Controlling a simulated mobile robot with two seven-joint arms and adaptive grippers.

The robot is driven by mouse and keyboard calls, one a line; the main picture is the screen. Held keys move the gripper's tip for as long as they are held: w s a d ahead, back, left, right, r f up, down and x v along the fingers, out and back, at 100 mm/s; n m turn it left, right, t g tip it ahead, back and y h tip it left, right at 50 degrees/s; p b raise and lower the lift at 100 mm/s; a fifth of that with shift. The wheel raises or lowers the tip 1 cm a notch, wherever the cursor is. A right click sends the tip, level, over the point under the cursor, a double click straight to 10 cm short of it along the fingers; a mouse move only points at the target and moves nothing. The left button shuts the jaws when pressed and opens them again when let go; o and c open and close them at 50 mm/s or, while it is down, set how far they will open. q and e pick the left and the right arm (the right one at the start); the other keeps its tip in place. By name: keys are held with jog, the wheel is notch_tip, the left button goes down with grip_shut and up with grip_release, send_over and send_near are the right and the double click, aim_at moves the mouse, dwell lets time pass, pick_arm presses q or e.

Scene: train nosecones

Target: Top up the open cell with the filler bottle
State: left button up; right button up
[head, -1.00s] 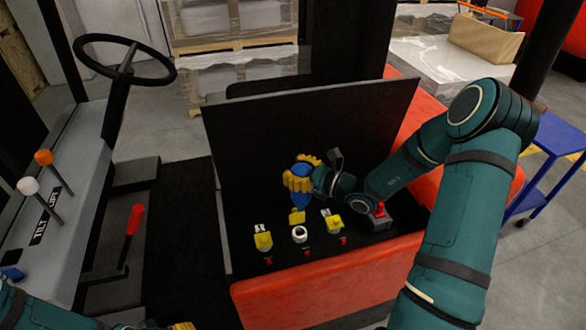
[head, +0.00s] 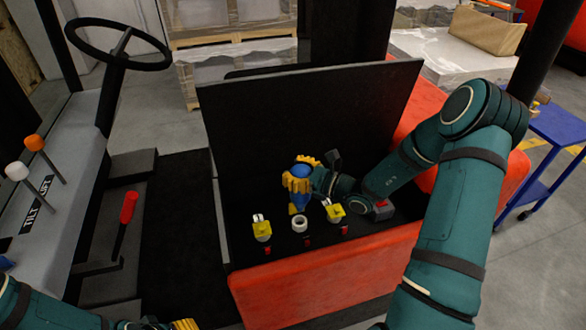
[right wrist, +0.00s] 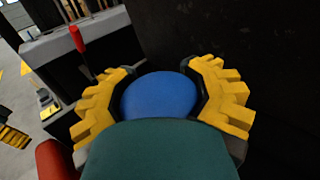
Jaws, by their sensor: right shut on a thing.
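My right gripper (head: 298,182) is shut on the blue filler bottle (head: 304,168), whose round blue end also shows between the yellow fingers in the right wrist view (right wrist: 158,96). The bottle's lower end points down, just behind and above the open cell's white ring (head: 300,224); I cannot tell whether they touch. Yellow-capped cells stand on both sides, one left (head: 262,230) and one right (head: 334,211). My left gripper (head: 184,325) barely shows at the bottom edge, so its opening is unclear.
A raised black panel (head: 305,110) stands behind the cells. The red body edge (head: 330,270) runs in front. A grey block with a red part (head: 381,210) sits to the right. A steering wheel (head: 118,45) and levers are on the left.

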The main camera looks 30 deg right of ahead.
jog(key=shift+f+b, duration=0.55)
jog(key=shift+f, duration=0.35)
jog(key=shift+f+b, duration=1.95)
jog(key=shift+f, duration=0.85)
jog(key=shift+r, duration=0.15)
jog(key=shift+r+p, duration=2.2)
jog(key=shift+r, duration=0.4)
jog(key=shift+r+p, duration=3.55)
jog(key=shift+r, duration=1.25)
jog(key=shift+f, duration=0.15)
